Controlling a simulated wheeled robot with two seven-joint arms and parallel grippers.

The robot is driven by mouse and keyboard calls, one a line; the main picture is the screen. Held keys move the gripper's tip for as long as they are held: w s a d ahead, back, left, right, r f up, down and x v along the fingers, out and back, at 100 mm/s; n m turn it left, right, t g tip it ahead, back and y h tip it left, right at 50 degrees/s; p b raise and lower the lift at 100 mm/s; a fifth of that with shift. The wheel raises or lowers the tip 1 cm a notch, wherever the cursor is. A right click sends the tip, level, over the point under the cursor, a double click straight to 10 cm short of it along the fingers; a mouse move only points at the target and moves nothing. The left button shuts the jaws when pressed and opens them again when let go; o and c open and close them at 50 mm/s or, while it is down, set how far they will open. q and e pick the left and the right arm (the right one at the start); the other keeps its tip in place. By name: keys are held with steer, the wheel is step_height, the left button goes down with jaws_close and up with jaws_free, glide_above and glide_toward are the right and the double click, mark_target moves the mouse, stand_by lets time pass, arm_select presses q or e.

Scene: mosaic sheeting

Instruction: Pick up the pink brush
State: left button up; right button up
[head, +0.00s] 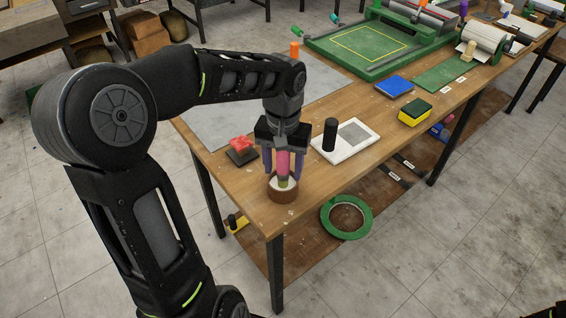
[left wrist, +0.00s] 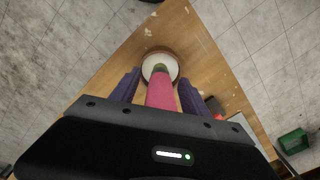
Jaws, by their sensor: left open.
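The pink brush (head: 283,164) stands upright, its green lower end inside a round brown pot with a pale inside (head: 283,191) near the table's front corner. My left gripper (head: 283,172) points straight down over it, with one purple finger on each side of the pink handle. The fingers look open, with gaps beside the handle. In the left wrist view the pink brush (left wrist: 160,92) lies between the fingers (left wrist: 160,88), and the pot (left wrist: 160,66) shows beyond it. My right gripper is not in view.
A red object on a dark block (head: 242,150) is left of the pot. A white board with a black cylinder (head: 350,141) is to the right. A green and yellow sponge (head: 415,112) and blue pad (head: 394,86) lie further back. A green ring (head: 346,217) is below the table's edge.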

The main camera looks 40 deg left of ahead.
arm_select(q)
steer(key=shift+c, duration=0.2)
jaws_close()
steer(key=shift+r, duration=0.1)
stand_by(0.5)
step_height(320, 180, up, 10)
steer(key=shift+f+b, duration=0.1)
steer(key=shift+b, duration=0.4)
stand_by(0.3)
